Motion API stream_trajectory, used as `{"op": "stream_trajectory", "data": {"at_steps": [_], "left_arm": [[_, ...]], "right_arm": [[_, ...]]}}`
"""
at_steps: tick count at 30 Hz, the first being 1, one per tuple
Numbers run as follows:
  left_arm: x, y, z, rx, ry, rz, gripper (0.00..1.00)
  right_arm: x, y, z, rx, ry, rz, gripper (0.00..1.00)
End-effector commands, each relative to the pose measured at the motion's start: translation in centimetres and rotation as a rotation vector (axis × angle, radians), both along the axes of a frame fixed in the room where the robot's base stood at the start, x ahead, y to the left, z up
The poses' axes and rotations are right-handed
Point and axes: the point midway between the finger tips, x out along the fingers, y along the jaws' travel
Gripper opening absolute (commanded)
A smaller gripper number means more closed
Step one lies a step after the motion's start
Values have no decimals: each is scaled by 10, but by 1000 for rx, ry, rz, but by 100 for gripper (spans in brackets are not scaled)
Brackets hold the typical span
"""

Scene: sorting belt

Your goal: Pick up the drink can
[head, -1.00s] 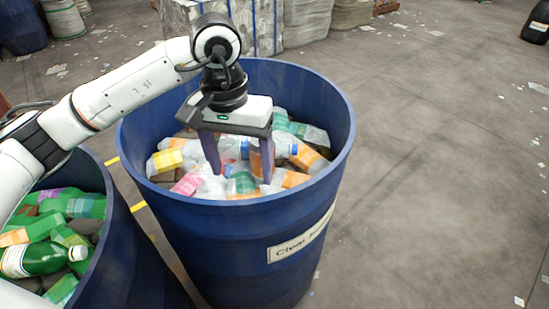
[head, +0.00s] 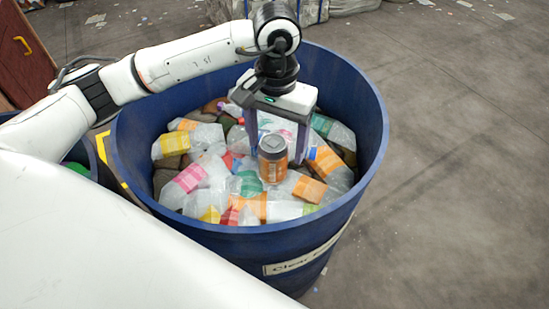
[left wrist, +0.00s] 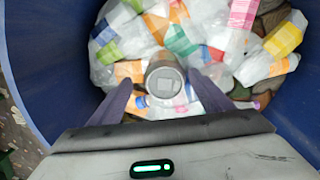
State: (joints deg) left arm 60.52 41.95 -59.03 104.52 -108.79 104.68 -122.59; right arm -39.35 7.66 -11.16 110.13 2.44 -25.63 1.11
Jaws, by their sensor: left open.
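The drink can (head: 272,160), orange with a dark grey top, stands roughly upright among clear bottles in the blue bin. In the left wrist view its round grey top (left wrist: 165,82) shows between the fingers. My left gripper (head: 278,152) points down into the bin, open, with its purple fingers on either side of the can. In the left wrist view the gripper (left wrist: 160,80) has a gap between each finger and the can. Whether the fingers reach below the can's top is hard to tell. My right gripper is not in view.
The blue bin (head: 370,120) has a high round wall around the gripper. Clear bottles with coloured labels (head: 185,183) crowd the can on all sides. Another blue bin is partly hidden at the left. Open grey floor (head: 460,150) lies to the right.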

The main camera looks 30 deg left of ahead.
Motion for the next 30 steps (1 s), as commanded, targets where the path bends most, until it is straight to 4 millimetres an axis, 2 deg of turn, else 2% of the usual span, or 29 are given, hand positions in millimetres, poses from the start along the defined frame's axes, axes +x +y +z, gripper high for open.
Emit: {"op": "stream_trajectory", "data": {"at_steps": [5,12,16,22,30], "left_arm": [[-2,3,-14,1,3,2,72],[-3,8,-49,0,2,2,72],[-2,8,-56,0,0,0,72],[-2,8,-57,0,-1,0,72],[-2,8,-56,0,-1,0,29]], "right_arm": [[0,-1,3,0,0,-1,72],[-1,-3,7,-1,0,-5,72],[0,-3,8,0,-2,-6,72],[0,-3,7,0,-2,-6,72],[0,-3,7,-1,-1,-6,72]]}}
